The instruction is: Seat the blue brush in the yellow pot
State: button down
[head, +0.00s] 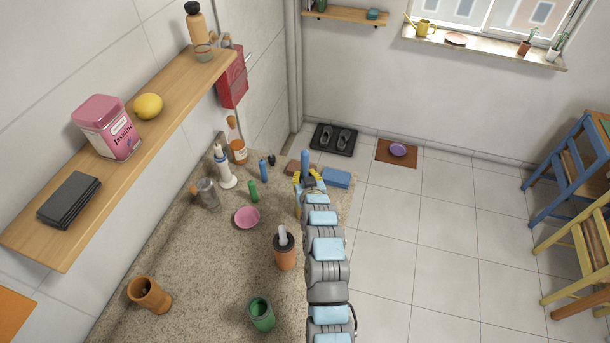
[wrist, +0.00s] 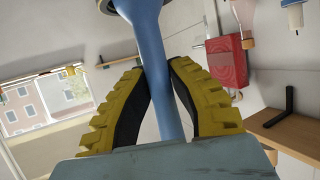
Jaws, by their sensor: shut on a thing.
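In the head view my gripper (head: 307,181) is at the far end of the counter, above it, with its yellow fingers shut on the blue brush (head: 306,159). In the wrist view my gripper (wrist: 158,85) has both ridged yellow fingers against the blue brush (wrist: 149,35), whose shaft runs between them. A small yellow-tan piece (head: 298,204) shows at the left edge of my arm. It may be part of the yellow pot, but my arm hides most of that spot and I cannot tell.
A terracotta pot (head: 286,257) with a tool in it stands close left of my arm. Bottles line the wall. A blue block (head: 337,177) lies right of my gripper.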

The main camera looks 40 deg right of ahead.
jog(key=shift+f+b, duration=0.4)
jog(key=shift+f, duration=0.15)
jog(key=c, duration=1)
grip_release()
jog(key=shift+c, duration=0.2)
